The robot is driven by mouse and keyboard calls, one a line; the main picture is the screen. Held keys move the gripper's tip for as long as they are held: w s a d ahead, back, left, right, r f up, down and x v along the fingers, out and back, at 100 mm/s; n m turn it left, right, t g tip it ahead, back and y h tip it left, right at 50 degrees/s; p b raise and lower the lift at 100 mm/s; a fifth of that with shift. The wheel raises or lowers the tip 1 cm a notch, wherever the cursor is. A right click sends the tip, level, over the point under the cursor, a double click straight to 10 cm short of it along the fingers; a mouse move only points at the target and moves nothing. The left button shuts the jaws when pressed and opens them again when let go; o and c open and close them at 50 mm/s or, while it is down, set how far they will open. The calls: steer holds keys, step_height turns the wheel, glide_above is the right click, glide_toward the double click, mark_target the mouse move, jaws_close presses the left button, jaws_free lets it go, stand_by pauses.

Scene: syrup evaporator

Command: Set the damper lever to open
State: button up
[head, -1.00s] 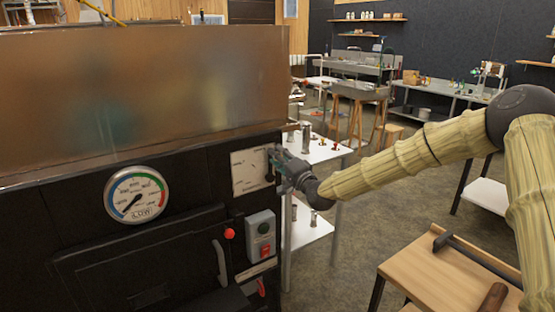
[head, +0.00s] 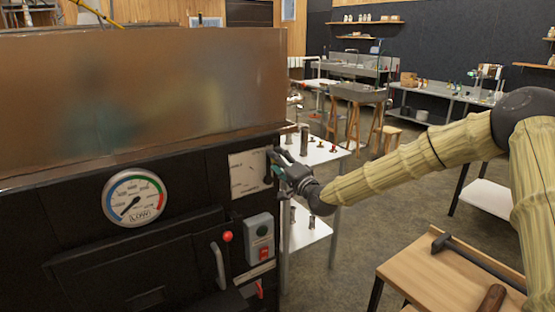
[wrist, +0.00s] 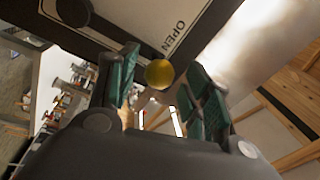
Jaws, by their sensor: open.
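The damper plate (head: 243,176) is a pale panel on the dark front of the evaporator, with a dark upright lever part (head: 267,167) at its right edge. In the wrist view the word OPEN shows on the plate (wrist: 150,18). A yellow ball knob (wrist: 159,74) sits close to that word, between my fingers. My gripper (head: 279,163) is at the plate's right edge. In the wrist view my gripper (wrist: 162,66) has its green-padded fingers spread on both sides of the knob, with gaps visible. The lever's exact setting is hard to read.
A round gauge (head: 134,197) and a switch box (head: 260,238) with a red button are on the front. The firebox door handle (head: 218,266) sticks out below. A white table (head: 322,153) with small parts stands behind my gripper. A wooden bench (head: 430,280) holds a hammer.

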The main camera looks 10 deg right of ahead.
steer(key=v, duration=1)
steer(key=shift+s+d, duration=0.2)
steer(key=shift+s, duration=0.05)
steer(key=s+a+f+n+g+h, duration=0.1)
steer(key=s+a+f+g, duration=0.15)
steer(key=s+f, duration=0.65)
steer(key=s+a+f+n+g+h, duration=0.15)
steer(key=s+f+g, duration=0.25)
steer(key=f, duration=1)
steer(key=s+a+f+n+g, duration=0.25)
steer(key=s+f, duration=0.45)
steer(key=f, duration=0.4)
steer(key=s+d+f+n+g+h, duration=0.1)
steer(key=s+d+f+g, duration=0.2)
steer(key=s, duration=0.8)
steer(key=s+d+f+n+g+h, duration=0.1)
steer(key=s+d+f+g+h, duration=0.1)
steer(key=s+f, duration=0.4)
steer(key=s+d+f+n+g+h+p, duration=0.1)
steer(key=s+d+f+g, duration=0.3)
steer(key=s, duration=1.3)
steer(key=shift+d+f+n+h, duration=0.55)
steer(key=shift+d+n+h, duration=0.05)
steer(key=shift+d+h, duration=0.15)
